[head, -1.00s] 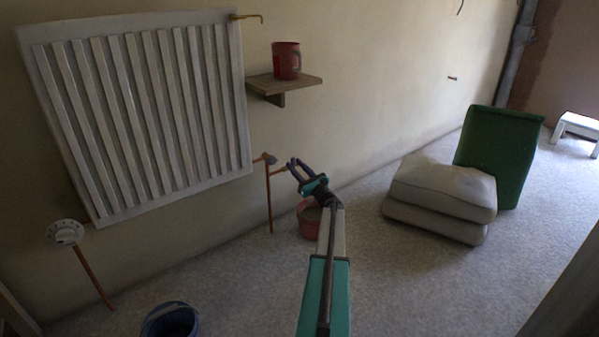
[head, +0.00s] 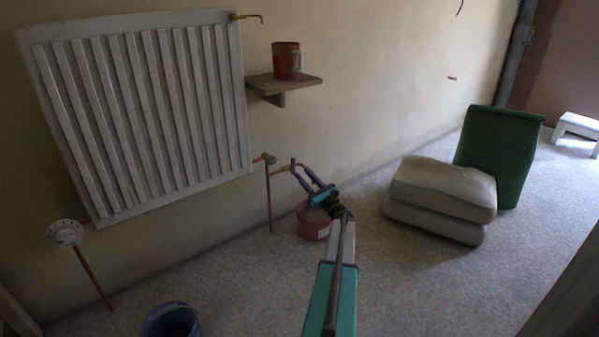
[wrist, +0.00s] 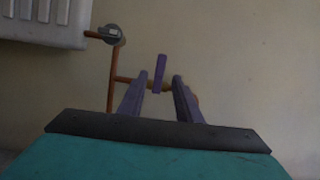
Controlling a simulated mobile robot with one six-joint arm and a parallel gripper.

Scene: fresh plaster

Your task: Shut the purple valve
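The purple valve's lever (wrist: 160,72) stands nearly upright in the wrist view, across a short horizontal copper pipe (wrist: 126,79). In the head view the lever (head: 293,163) is a small upright purple bar at the pipe's end. My gripper (wrist: 160,77) has two purple-grey fingers spread apart, with the lever showing in the gap between them. In the head view my gripper (head: 299,170) is just right of and below the lever. I cannot tell whether a finger touches it. The fingers partly hide the valve body.
A grey valve (head: 269,159) sits by the white radiator (head: 140,115), left of the purple one. A red bucket (head: 313,229) stands beneath my gripper.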

